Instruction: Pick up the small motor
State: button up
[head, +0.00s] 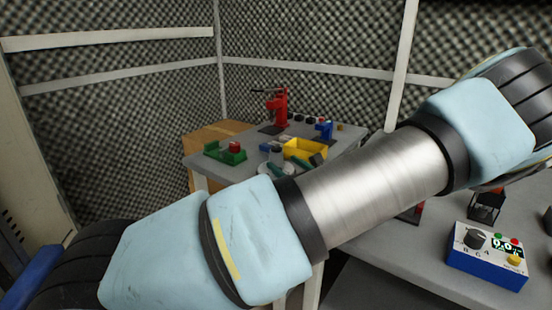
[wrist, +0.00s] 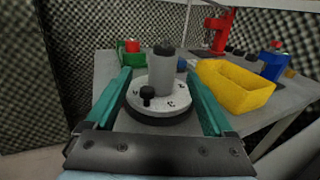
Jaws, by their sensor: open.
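A grey upright cylinder with a dark cap, which looks like the small motor (wrist: 161,76), stands on a round white disc (wrist: 178,97) in the wrist view. A short black knob (wrist: 147,94) stands on the disc in front of it. The motor also shows in the head view (head: 276,154), partly hidden by my arm. My gripper (wrist: 157,71) is open, with one teal finger on each side of the motor in the picture. I cannot tell whether the fingertips reach level with it. I see no contact with the motor.
A yellow bin (wrist: 236,87) stands close to the right finger. A green holder with a red part (wrist: 131,53) is at the left. A red press (wrist: 218,30) and a blue item (wrist: 272,60) stand behind. A blue control box (head: 487,255) sits on the nearer bench.

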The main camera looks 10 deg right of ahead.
aim_at(280, 159)
jog(key=shift+p+x, duration=0.85)
jog(key=shift+x, duration=2.05)
jog(key=shift+w+d, duration=0.1)
jog(key=shift+d, duration=0.1)
grip_shut()
